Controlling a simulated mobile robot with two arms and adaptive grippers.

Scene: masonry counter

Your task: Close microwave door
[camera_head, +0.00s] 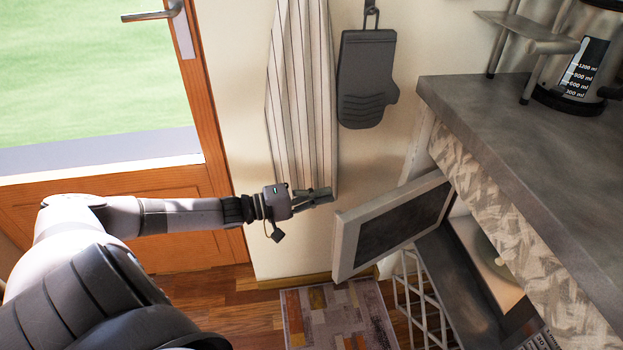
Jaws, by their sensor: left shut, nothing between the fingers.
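The microwave door (345,239) stands open, swung out to the left of the microwave body (510,328). Its pale frame surrounds a dark window panel. The microwave's lit cavity (485,256) shows to the right of the door, with a round plate partly visible inside. My left gripper (328,197) is shut and empty, just left of the door's upper left corner. It appears close to the door, but I cannot tell whether it touches it. My right gripper is not in view.
A stone-topped masonry counter (500,130) overhangs the microwave, with a glass jug (585,70) on it. A striped cloth (300,90) and a dark oven mitt (367,75) hang on the wall. A wire rack (415,290) stands below the door. A rug (335,318) lies on the floor.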

